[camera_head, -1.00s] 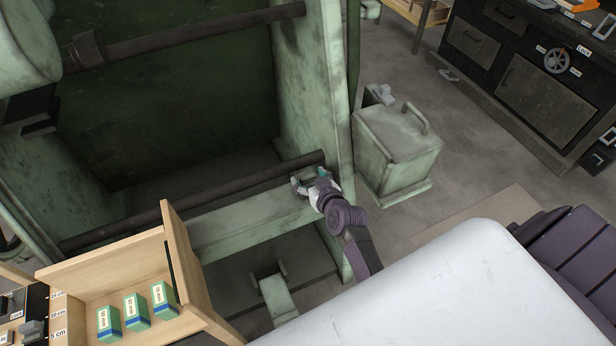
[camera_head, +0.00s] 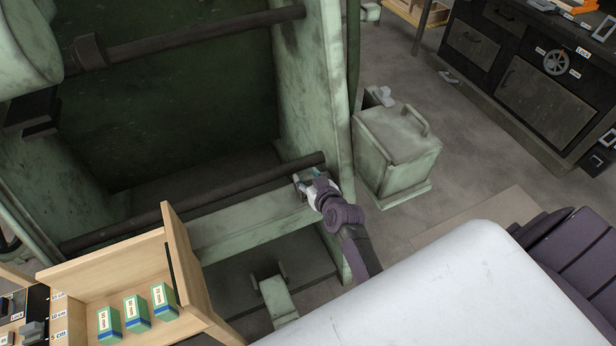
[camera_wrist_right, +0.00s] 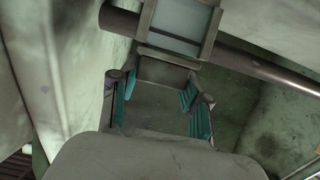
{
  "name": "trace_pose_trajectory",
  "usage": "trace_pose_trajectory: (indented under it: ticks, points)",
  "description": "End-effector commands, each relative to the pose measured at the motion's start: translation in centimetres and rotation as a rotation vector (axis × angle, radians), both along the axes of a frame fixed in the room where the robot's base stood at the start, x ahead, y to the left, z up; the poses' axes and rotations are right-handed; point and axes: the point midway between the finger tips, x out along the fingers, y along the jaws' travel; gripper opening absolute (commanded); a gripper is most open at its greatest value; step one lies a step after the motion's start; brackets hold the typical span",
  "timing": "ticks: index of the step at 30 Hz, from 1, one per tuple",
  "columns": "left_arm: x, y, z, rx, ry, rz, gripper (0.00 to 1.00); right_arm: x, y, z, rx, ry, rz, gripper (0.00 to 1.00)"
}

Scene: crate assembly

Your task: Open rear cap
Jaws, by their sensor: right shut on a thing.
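My right gripper (camera_head: 306,182) is at the right end of the green machine's front ledge, just below the lower dark bar. In the right wrist view, my right gripper's two teal-padded fingers (camera_wrist_right: 157,103) are on either side of a small grey-green piece (camera_wrist_right: 158,88), which I take for the rear cap. It is seated against the machine. Just beyond it, a grey square frame with a pale pane (camera_wrist_right: 178,22) sits across the bar. The cap is too small and covered in the head view to tell if it is open. My left gripper is out of view.
The lower dark bar (camera_head: 200,200) runs across the green machine. A wooden tray (camera_head: 105,268) with green boxes is at lower left. A green box with a handle (camera_head: 398,145) stands right of the machine.

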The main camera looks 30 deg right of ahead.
Motion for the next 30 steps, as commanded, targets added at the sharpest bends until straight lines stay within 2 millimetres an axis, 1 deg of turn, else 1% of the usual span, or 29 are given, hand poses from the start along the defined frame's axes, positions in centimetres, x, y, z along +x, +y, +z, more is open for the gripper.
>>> trace_pose_trajectory:
  ticks: [1,5,8,15,18,21,24,27,30]
  points:
    - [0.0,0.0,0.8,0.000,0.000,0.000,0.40,0.0,0.0,0.4,0.001,0.011,0.000,0.12]
    - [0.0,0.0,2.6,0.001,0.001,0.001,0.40,0.2,0.0,1.0,0.003,0.055,0.000,0.12]
    - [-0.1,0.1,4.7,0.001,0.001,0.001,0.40,0.3,0.0,1.5,0.007,0.108,0.000,0.12]
    - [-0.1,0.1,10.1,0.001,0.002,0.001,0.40,1.0,0.0,2.2,0.018,0.293,0.000,0.12]
    - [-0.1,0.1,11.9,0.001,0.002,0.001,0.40,1.4,0.0,2.4,0.023,0.385,0.001,0.12]
    - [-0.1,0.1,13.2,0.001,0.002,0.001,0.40,1.7,-0.1,2.4,0.027,0.479,0.000,0.12]
    - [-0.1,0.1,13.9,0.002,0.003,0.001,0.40,2.1,-0.2,2.3,0.032,0.573,0.000,0.12]
    - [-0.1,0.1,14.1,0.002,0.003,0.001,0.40,2.5,-0.3,2.1,0.036,0.663,-0.002,0.12]
    - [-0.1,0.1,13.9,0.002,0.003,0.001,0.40,2.9,-0.2,2.0,0.041,0.748,0.000,0.12]
